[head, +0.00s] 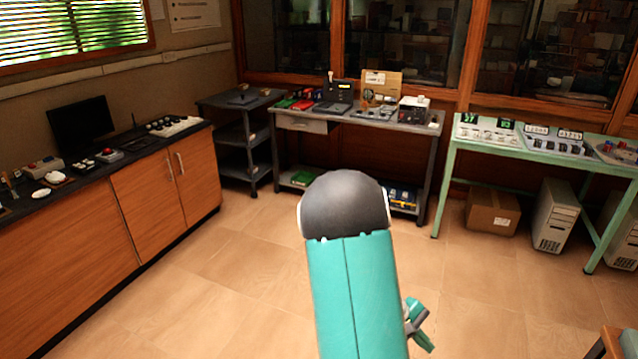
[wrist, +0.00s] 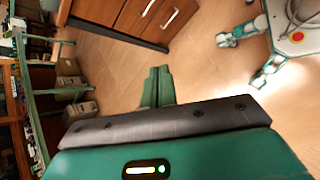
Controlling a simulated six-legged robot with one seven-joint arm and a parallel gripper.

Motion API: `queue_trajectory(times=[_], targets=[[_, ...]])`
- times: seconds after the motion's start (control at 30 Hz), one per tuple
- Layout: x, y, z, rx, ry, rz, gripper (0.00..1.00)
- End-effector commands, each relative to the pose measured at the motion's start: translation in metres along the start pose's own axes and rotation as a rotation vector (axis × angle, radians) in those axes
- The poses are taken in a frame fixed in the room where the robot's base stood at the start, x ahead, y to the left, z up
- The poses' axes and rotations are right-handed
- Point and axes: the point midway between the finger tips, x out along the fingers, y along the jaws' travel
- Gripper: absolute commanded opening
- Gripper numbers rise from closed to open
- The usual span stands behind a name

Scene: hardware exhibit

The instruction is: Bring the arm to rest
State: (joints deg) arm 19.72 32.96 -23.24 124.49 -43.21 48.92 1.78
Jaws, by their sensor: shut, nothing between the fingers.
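My gripper (wrist: 157,72) shows in the wrist view as two green fingers lying side by side, closed with nothing between them. Bare tiled floor lies behind the fingers. In the head view my teal arm, with a dark grey rounded joint, rises from the bottom edge in the middle. A small teal and grey part sticks out past its right side low in the picture; most of the arm's end is hidden behind the link. My own legs and body show at the upper right of the wrist view.
Wooden cabinets with a dark counter (head: 30,207) line the left wall. A grey workbench (head: 303,124) with devices, a dark shelf cart (head: 232,134) and a green table (head: 447,160) stand at the back. A cardboard box (head: 492,212) and computer cases (head: 555,216) sit below. The middle floor is clear.

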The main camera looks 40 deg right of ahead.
Motion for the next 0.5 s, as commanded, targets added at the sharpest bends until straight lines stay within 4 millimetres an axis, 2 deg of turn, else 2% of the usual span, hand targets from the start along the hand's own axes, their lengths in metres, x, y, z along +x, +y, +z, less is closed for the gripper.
queue_trajectory(times=[0.03, 0.27, 0.5], targets=[[-0.025, -0.005, -0.001, 0.020, 0.058, -0.018, 0.00], [-0.119, -0.036, 0.004, 0.080, 0.285, -0.111, 0.00], [-0.209, -0.074, 0.031, 0.105, 0.520, -0.214, 0.00]])
